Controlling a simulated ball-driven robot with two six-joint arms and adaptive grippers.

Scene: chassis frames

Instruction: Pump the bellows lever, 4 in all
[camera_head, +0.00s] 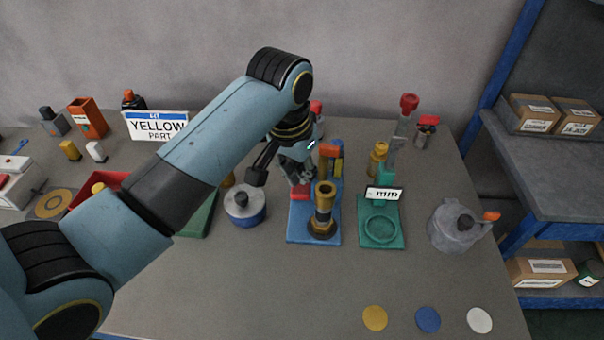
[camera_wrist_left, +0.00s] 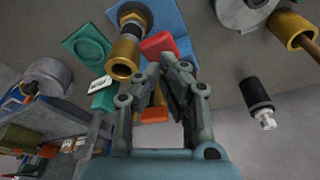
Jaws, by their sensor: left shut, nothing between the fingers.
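A blue-based device (camera_head: 300,233), seemingly the bellows, stands mid-table with an upright brass nozzle (camera_head: 324,200) and a red part (camera_head: 300,192). Its blue base (camera_wrist_left: 172,14), brass nozzle (camera_wrist_left: 125,52) and red part (camera_wrist_left: 160,45) also show in the left wrist view. My left gripper (camera_head: 300,178) is shut and empty, just above the red part and behind the nozzle. In the left wrist view its closed fingers (camera_wrist_left: 163,70) point at the red part; I cannot tell whether they touch it. The lever is not clearly told apart, partly hidden by the gripper. My right gripper is not in view.
A green plate (camera_head: 396,240) with a ring and a white tally card (camera_head: 384,193) stands right of the device. A blue and white pot (camera_head: 245,218) is at its left, a grey kettle-like pot (camera_head: 455,225) farther right. The front table is clear except coloured discs (camera_head: 428,319).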

